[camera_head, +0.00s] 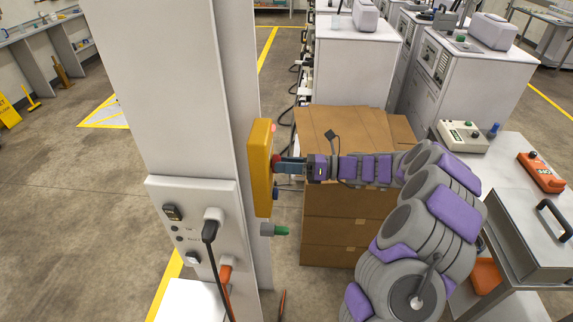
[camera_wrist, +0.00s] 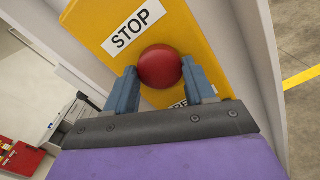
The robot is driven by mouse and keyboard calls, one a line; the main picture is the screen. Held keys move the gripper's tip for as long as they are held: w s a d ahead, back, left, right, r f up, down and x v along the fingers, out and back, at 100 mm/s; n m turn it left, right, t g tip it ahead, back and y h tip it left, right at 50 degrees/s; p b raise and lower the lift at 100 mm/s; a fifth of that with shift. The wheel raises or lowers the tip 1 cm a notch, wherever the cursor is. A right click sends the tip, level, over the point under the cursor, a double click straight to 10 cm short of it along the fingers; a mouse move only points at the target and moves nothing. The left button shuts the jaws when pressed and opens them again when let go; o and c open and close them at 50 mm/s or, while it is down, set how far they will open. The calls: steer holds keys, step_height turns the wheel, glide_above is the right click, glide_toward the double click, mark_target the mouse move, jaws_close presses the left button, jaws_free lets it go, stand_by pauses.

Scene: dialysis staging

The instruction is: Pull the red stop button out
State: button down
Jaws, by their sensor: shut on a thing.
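The red stop button (camera_wrist: 160,66) is a round knob on a yellow box with a white STOP label (camera_wrist: 133,27) in the wrist view. In the head view the yellow box (camera_head: 261,168) is mounted on the side of a grey column, and the red button (camera_head: 276,160) shows at its right face. My gripper (camera_wrist: 158,84) reaches the button from the right in the head view. Its two blue-grey fingers stand on either side of the red knob, shut on it. A second label below the button is partly hidden by the right finger.
A green knob (camera_head: 281,231) sticks out from the column below the box. Stacked cardboard boxes (camera_head: 340,216) stand beneath my arm. A grey panel (camera_head: 206,236) with plugs and cables is on the column's front. A metal cart (camera_head: 518,190) stands to the right.

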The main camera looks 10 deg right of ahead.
steer(key=shift+d, duration=0.15)
steer(key=d+p, duration=0.1)
steer(key=p, duration=0.2)
steer(key=shift+s+d+f, duration=0.1)
steer(key=shift+s, duration=0.1)
steer(key=c, duration=0.8)
jaws_free()
steer(key=o, duration=0.4)
steer(key=shift+d, duration=0.2)
